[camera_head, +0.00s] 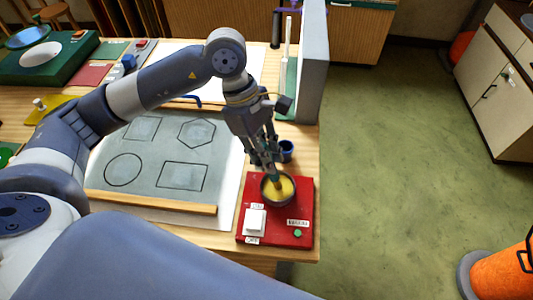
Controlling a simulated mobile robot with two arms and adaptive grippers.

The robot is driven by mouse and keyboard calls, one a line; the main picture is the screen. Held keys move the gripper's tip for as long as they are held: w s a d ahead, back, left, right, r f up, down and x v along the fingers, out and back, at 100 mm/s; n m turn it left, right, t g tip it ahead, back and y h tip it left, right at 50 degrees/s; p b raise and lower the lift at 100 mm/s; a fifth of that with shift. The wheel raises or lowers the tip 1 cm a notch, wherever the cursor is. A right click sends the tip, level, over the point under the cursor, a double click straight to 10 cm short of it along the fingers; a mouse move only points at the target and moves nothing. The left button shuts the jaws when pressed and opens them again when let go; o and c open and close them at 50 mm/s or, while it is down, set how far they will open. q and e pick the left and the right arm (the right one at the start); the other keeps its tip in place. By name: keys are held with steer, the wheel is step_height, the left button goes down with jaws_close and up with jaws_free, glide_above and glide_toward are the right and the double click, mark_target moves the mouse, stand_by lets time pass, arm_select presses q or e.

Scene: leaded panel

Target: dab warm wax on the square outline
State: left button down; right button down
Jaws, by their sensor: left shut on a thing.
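A grey leaded panel (151,154) lies on the table with dark outlines on it. A four-sided outline that looks like the square (143,129) is at its upper left. A hexagon, a circle and a wider rectangle (182,176) are the other outlines. A dark round pot of yellow wax (283,190) sits on a red warmer (270,222) right of the panel. My left gripper (268,163) points down over the pot, shut on a slim tool whose lower end is in the wax; the fingers hide most of the tool. My right gripper is not in view.
A wooden strip (150,202) runs along the panel's front edge. A small dark blue cup (287,150) stands behind the warmer. A tall grey board (313,62) stands at the table's right edge. A green tray (75,70) is at the back left. Green floor is open at right.

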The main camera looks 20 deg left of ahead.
arm_select(q)
steer(key=shift+s+f+b, duration=0.1)
steer(key=shift+f+b, duration=0.05)
steer(key=shift+b, duration=0.3)
stand_by(1.6)
step_height(320, 180, up, 2)
steer(key=shift+r+p, duration=0.1)
steer(key=shift+p, duration=0.4)
steer(key=shift+r+p, duration=1.05)
steer(key=shift+r, duration=1.5)
